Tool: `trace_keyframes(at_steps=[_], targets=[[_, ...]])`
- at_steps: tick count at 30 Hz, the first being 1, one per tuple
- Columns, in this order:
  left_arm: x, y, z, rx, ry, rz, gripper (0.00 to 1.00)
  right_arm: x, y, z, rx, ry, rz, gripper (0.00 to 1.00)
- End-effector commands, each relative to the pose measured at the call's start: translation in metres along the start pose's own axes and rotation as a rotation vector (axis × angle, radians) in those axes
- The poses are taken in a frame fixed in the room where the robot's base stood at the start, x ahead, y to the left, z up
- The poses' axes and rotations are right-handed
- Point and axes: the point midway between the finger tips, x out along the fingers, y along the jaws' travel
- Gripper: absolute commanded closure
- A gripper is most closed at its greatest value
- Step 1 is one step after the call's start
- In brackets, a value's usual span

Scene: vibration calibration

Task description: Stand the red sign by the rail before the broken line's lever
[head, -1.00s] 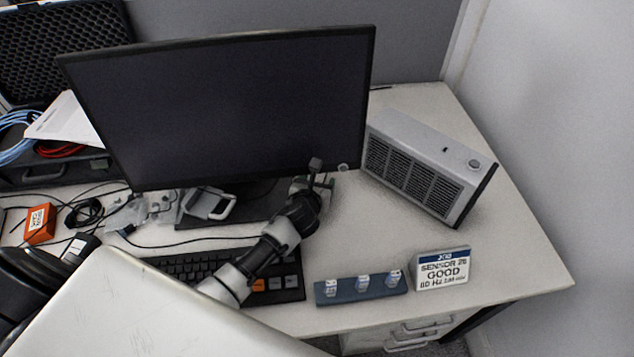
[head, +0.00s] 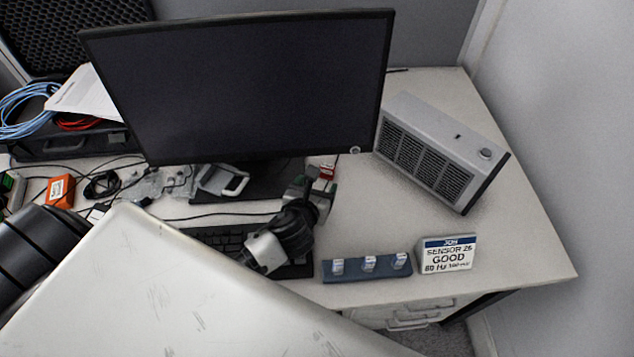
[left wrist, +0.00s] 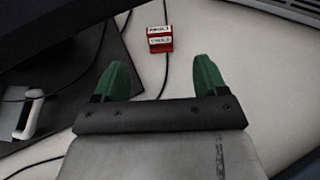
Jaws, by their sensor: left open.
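A small red sign (left wrist: 160,38) with two white lettered labels lies beyond my fingertips in the left wrist view. It also shows as a red patch in the head view (head: 327,172), right of the monitor's foot. My left gripper (left wrist: 161,70) is open, with green fingers apart and nothing between them. In the head view the left gripper (head: 312,184) is close to the sign and partly hidden by its own wrist. A blue rail (head: 345,277) with three small white labelled pieces lies near the desk's front edge. No broken line's lever can be made out clearly.
A sensor card (head: 449,256) reading GOOD stands right of the rail. A large monitor (head: 240,90) fills the back left. A grey vented box (head: 440,150) stands at the right. A keyboard (head: 215,238) is partly under my arm. The desk between box and rail is clear.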

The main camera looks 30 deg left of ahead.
Motion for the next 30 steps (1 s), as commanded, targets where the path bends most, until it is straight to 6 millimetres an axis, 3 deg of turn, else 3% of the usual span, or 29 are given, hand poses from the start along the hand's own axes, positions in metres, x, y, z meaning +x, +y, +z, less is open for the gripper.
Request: trace_keyframes(at_steps=[3,6,15,22,30], targets=[[-0.020,-0.001,-0.004,0.007,0.001,-0.001,0.28,-0.014,0.001,-0.001,0.000,0.000,0.000,1.00],[-0.022,-0.002,-0.008,0.002,-0.003,0.001,0.28,-0.014,0.001,-0.001,0.000,0.000,0.001,1.00],[0.023,-0.002,-0.008,-0.002,-0.004,0.002,0.28,-0.010,0.001,-0.001,0.000,0.000,0.001,1.00],[0.041,-0.001,-0.006,-0.003,-0.003,0.002,0.28,-0.011,0.002,-0.001,0.000,0.000,0.002,1.00],[0.079,0.000,-0.002,-0.002,-0.002,0.001,0.28,-0.009,0.002,0.000,-0.001,-0.001,0.002,1.00]])
